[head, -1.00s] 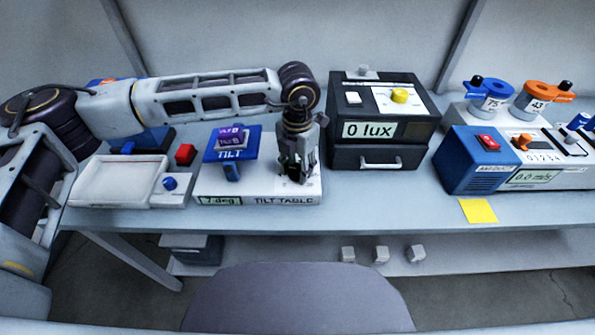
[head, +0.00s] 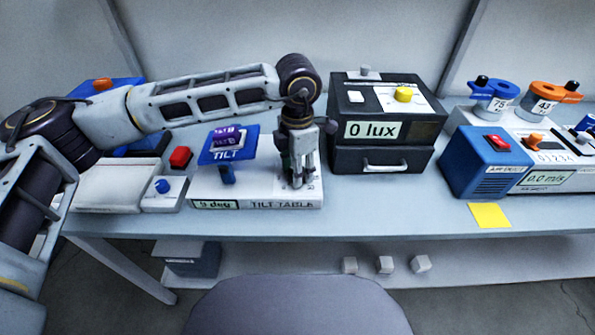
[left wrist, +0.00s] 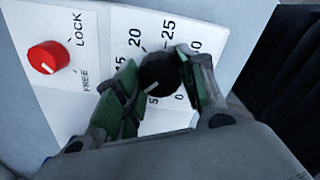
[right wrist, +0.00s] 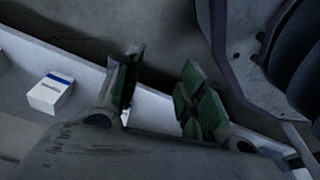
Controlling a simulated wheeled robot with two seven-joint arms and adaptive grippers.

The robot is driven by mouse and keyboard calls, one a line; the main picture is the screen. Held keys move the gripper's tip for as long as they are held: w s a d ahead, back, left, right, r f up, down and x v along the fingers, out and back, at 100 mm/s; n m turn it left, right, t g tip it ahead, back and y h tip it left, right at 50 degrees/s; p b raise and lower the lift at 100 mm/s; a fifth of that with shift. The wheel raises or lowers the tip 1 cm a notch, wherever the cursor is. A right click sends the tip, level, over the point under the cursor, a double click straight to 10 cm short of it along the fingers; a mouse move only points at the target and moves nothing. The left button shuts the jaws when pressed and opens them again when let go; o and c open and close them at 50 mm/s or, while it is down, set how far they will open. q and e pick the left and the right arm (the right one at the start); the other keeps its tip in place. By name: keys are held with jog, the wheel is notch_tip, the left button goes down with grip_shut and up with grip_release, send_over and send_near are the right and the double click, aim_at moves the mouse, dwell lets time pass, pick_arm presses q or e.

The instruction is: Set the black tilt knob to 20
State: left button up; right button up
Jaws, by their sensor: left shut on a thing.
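The tilt table (head: 222,190) stands at the left of the bench; its display reads 9 deg. Its blue tilt plate (head: 220,156) is tilted on a post. The black tilt knob (left wrist: 158,72) sits on a white panel with a printed number scale; part of the scale is hidden by the fingers. My left gripper (head: 296,183) reaches down to the table's right end, and in the left wrist view (left wrist: 160,82) its green-padded fingers are shut on the knob from both sides. My right gripper (right wrist: 158,95) is open and empty, away from the knob.
A red LOCK/FREE knob (left wrist: 48,57) is beside the scale. A black lux box (head: 382,155) stands close right of my left gripper. A white tray (head: 95,205), a blue-knobbed box (head: 164,197) and a red button (head: 181,157) are at the left.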

pick_arm(q)
jog(key=m+b, duration=0.2)
jog(key=m, duration=0.1)
jog(key=m+b, duration=0.2)
jog(key=m, duration=0.2)
jog(key=shift+m+b, duration=0.3)
jog(key=shift+b, duration=0.05)
jog(key=m+b, duration=0.2)
jog(key=m, duration=0.3)
jog(key=shift+m+b, duration=0.4)
jog(key=shift+m, duration=0.7)
jog(key=m, duration=0.2)
jog(key=shift+m+b, duration=0.3)
jog(key=shift+m, duration=0.7)
pick_arm(e)
jog(key=w+a+r, duration=0.2)
jog(key=r, duration=0.7)
jog(key=w+a+r+y, duration=0.1)
jog(key=w+a+r, duration=0.1)
jog(key=r, duration=0.8)
jog(key=shift+a+r, duration=0.15)
jog(key=shift+a, duration=0.6)
pick_arm(q)
jog(key=o, duration=1.1)
